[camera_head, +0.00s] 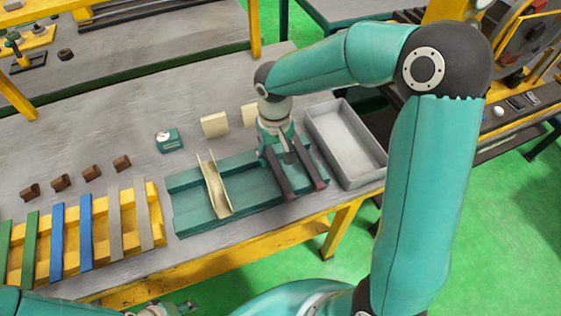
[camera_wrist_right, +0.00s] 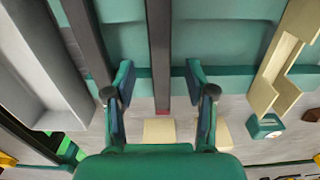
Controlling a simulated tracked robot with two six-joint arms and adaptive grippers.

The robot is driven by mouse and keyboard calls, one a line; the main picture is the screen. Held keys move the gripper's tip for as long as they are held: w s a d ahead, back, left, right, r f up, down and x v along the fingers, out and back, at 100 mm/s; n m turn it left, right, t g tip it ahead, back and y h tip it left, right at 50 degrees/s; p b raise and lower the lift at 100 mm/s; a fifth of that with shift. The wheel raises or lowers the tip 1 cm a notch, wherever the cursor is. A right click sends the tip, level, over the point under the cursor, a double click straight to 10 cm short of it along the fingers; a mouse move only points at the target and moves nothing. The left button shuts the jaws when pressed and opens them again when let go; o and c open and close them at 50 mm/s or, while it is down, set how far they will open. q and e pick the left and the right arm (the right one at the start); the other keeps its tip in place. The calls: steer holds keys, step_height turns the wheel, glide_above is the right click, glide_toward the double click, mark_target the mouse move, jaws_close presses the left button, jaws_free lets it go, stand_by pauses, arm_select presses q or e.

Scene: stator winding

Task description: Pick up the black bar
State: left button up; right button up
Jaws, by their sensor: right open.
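Two long dark bars lie side by side on the right part of a teal tray (camera_head: 195,186). In the head view, one bar (camera_head: 280,184) is on the left and the other (camera_head: 311,170) on the right. My right gripper (camera_head: 283,158) points down over the bars and hides part of them. In the right wrist view, my right gripper (camera_wrist_right: 160,88) is open, with one dark bar (camera_wrist_right: 159,45) between its fingers, apart from both. The other bar (camera_wrist_right: 86,38) lies outside the left finger. A small part of my left gripper (camera_head: 183,307) shows at the bottom edge; its fingers are unclear.
A cream-coloured channel (camera_head: 216,190) lies across the tray, left of the bars. An empty grey bin (camera_head: 345,140) stands right of the tray. A teal box (camera_head: 169,140) and cream blocks (camera_head: 214,124) sit behind. Coloured strips lie on a yellow rack (camera_head: 148,228).

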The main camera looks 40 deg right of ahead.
mark_target(276, 164)
steer(key=shift+f, duration=1.75)
jaws_close()
